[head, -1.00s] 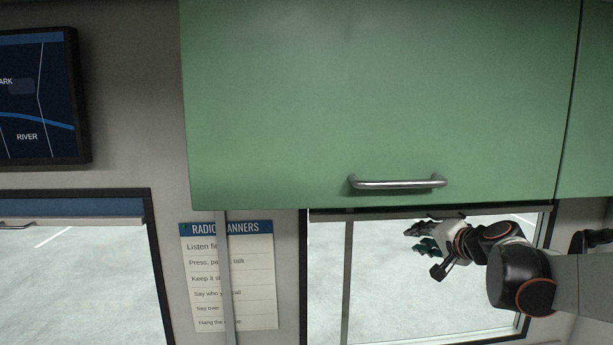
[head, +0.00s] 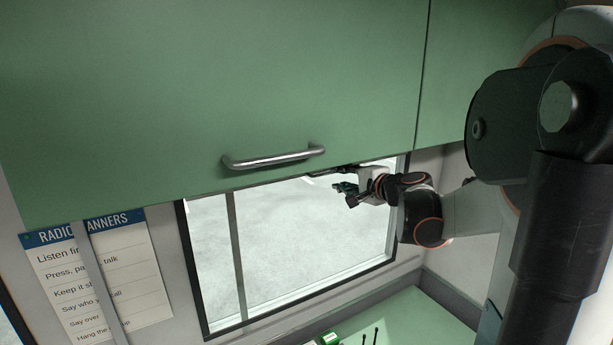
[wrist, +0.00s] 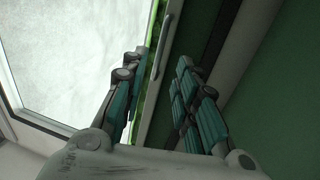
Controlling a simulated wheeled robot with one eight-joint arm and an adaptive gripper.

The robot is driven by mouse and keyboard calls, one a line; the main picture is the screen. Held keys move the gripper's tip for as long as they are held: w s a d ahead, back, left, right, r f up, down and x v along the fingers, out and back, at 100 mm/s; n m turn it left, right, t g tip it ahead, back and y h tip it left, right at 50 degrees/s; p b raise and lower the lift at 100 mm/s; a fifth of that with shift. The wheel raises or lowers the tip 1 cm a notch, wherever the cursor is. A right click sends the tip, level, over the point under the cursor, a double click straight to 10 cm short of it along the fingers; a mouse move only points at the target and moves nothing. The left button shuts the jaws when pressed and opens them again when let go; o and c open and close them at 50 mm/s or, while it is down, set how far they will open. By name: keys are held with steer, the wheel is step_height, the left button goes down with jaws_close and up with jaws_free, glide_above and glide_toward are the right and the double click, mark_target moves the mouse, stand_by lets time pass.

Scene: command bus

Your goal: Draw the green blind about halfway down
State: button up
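The green blind (wrist: 154,22) shows in the wrist view as a narrow green strip along the window's edge, with a slim grey pull bar (wrist: 165,45) beside it. In the head view the overhead cabinet hides most of the blind. My gripper (head: 343,187) is at the top right of the window, just under the cabinet. In the wrist view my gripper (wrist: 160,85) has its teal-padded fingers spread on either side of the line of the bar. The bar lies beyond the fingertips, and nothing is visibly held.
The green overhead cabinet (head: 215,95) with a metal handle (head: 275,158) hangs close above my gripper. The window (head: 295,245) below is mostly uncovered. A pole (head: 94,275) crosses the radio poster (head: 135,260) at left. A green desk (head: 425,320) with small items lies below.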

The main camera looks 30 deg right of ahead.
mark_target(326, 174)
steer(key=b+x, duration=0.1)
steer(key=x, duration=0.8)
steer(key=shift+w, duration=0.25)
steer(key=shift+d, duration=0.1)
jaws_close()
